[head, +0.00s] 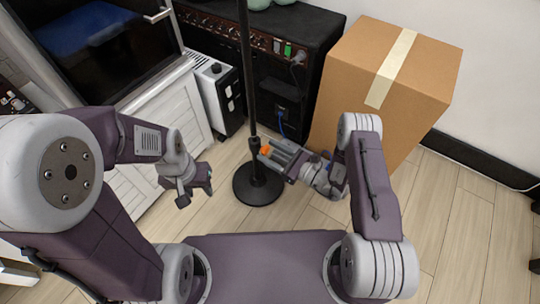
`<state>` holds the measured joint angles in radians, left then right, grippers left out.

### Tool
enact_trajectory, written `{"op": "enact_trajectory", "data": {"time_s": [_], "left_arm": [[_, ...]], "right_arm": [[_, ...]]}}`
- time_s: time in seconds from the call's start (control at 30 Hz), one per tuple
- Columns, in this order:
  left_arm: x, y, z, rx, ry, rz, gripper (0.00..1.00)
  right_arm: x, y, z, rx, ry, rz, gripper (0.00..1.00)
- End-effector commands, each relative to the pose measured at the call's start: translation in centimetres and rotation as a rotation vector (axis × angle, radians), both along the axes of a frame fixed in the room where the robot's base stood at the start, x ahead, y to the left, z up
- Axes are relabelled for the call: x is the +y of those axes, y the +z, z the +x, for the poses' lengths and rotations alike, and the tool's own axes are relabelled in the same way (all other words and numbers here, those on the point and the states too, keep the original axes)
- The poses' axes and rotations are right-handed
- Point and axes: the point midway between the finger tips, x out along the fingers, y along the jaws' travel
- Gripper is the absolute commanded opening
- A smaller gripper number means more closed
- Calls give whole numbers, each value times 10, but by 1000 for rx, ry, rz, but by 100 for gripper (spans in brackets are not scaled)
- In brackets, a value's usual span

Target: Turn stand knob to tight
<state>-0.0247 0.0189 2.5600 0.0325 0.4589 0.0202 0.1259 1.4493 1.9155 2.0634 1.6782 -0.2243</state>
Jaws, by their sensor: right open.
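The stand is a black upright pole (247,80) on a round black base (257,190) on the floor. A small orange knob (265,150) shows at the pole's right side, low down. My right gripper (270,154) comes in from the right with its fingers open around or just beside the knob. I cannot tell whether either finger touches it, and the knob's setting cannot be read. My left gripper (190,191) hangs left of the base, apart from the stand, and its finger gap cannot be made out.
A cardboard box (410,60) stands right of the stand. A black amplifier-like unit (290,65) is behind the pole, with a small white and black device (218,95) to its left. A white cabinet (180,105) is at left. Bare wooden floor (460,225) is at lower right.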

Motion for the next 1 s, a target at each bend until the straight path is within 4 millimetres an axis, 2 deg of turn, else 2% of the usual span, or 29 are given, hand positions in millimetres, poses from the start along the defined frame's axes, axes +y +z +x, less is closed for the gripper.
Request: {"op": "enact_trajectory", "data": {"time_s": [0.23,0.27,0.43,0.47,0.77,1.0], "left_arm": [[0,0,0,0,0,0,39],[0,0,0,0,0,0,39],[0,0,0,0,0,0,39],[0,0,0,0,0,0,39],[0,4,0,0,0,0,39],[0,16,0,0,0,0,39]], "right_arm": [[2,1,1,1,1,1,56],[2,1,1,1,1,1,50],[2,1,1,1,1,1,3],[2,1,1,1,1,1,0],[2,2,1,33,1,23,0],[1,3,1,152,1,108,0]]}}
